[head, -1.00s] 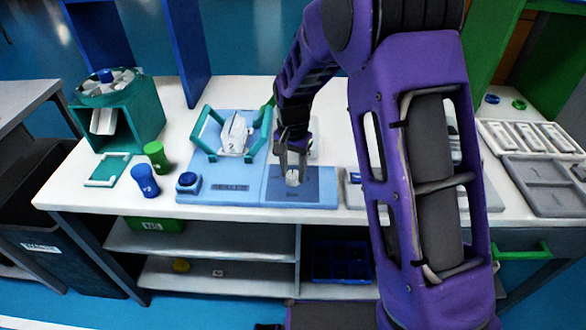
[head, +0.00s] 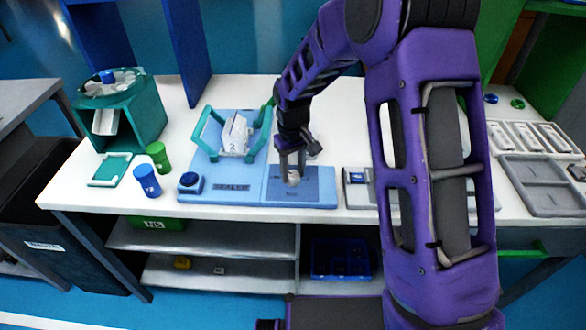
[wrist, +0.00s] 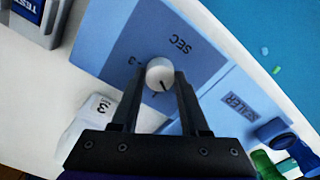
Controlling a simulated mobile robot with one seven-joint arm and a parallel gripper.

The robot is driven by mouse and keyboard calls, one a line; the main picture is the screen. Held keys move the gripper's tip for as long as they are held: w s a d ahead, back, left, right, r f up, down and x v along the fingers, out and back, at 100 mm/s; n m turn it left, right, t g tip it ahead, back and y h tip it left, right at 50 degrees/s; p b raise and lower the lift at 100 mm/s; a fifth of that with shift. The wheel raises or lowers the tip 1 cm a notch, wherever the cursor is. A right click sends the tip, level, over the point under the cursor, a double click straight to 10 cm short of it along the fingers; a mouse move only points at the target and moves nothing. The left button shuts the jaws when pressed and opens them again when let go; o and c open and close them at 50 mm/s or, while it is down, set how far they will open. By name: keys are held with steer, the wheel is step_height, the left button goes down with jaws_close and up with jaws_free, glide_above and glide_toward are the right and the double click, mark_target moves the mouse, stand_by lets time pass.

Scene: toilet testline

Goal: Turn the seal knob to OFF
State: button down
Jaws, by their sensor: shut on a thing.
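The seal knob (wrist: 160,73) is a small pale round knob with a dark pointer line, set on a darker blue dial panel (wrist: 128,48). In the wrist view "SEC" and a "3" are printed around it, and the pointer slants toward the lower right. No OFF mark can be made out. My gripper (wrist: 158,85) points at the panel with its two dark fingers on either side of the knob, shut on it. In the head view the knob (head: 293,177) shows between the fingertips at the right part of the light blue sealer base (head: 225,172).
A white block marked 2 (head: 235,133) sits between teal handles on the sealer. A blue button (head: 189,182), blue cylinder (head: 147,181) and green cylinder (head: 158,157) stand left. A white block marked 3 (wrist: 92,118) is close beside my gripper. Grey trays (head: 540,186) lie far right.

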mark_target(293, 174)
steer(key=shift+n, duration=1.3)
steer(key=shift+c, duration=2)
jaws_free()
step_height(293, 174, up, 18)
steer(key=p, duration=0.2)
steer(key=shift+f, duration=0.25)
steer(key=shift+w, duration=0.1)
